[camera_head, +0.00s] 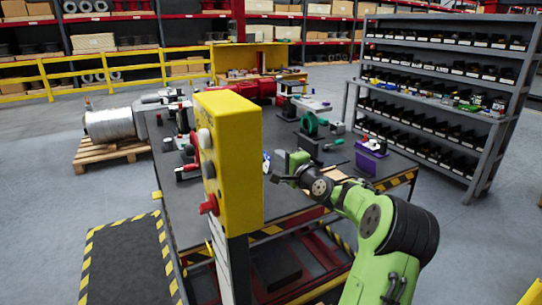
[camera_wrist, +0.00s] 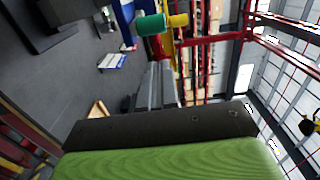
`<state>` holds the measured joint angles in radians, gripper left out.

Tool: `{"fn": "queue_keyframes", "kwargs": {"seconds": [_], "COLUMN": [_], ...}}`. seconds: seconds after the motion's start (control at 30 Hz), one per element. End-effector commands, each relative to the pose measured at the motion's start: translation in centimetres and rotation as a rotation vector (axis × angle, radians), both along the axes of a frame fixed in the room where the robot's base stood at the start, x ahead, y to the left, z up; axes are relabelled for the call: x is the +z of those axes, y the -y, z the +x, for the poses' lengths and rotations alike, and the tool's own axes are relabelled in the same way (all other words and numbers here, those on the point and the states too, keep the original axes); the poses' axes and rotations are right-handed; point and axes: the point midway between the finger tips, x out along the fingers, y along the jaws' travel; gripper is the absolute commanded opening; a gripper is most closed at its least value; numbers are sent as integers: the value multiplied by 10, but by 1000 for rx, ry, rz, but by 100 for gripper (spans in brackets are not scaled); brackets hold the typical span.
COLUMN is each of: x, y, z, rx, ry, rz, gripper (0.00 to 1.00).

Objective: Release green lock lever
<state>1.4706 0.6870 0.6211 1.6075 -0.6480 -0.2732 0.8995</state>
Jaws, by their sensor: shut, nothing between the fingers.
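My gripper (camera_head: 279,175) is over the workbench (camera_head: 216,237), left of its purple fixture. In the wrist view my gripper's grey fingers (camera_wrist: 157,86) are together with nothing between them. A green cylindrical handle (camera_wrist: 153,27) shows past the fingertips in the wrist view, apart from them, with a yellow end beside it. In the head view a green round part (camera_head: 310,123) and a small green handle (camera_head: 338,142) stand on the bench, behind and right of my gripper. I cannot tell which of these is the lock lever.
A yellow control post (camera_head: 228,150) with a red knob stands in front of the bench and hides part of it. A purple fixture (camera_head: 371,157) is at the bench's right. A grey bin shelf (camera_head: 440,65) stands behind. A metal drum (camera_head: 113,125) sits on a pallet at left.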

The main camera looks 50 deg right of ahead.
Motion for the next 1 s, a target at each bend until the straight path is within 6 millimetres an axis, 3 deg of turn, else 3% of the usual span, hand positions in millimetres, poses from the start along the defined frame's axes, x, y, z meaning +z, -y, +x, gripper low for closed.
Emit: {"fn": "queue_keyframes", "kwargs": {"seconds": [0.2,0.57,0.77,1.0], "x": [0,0,0,1], "y": [-16,-18,-35,-36], "z": [25,27,38,38], "rx": [4,3,6,8], "ry": [0,0,0,1], "rz": [0,0,-1,1], "gripper": [0,0,0,0]}}
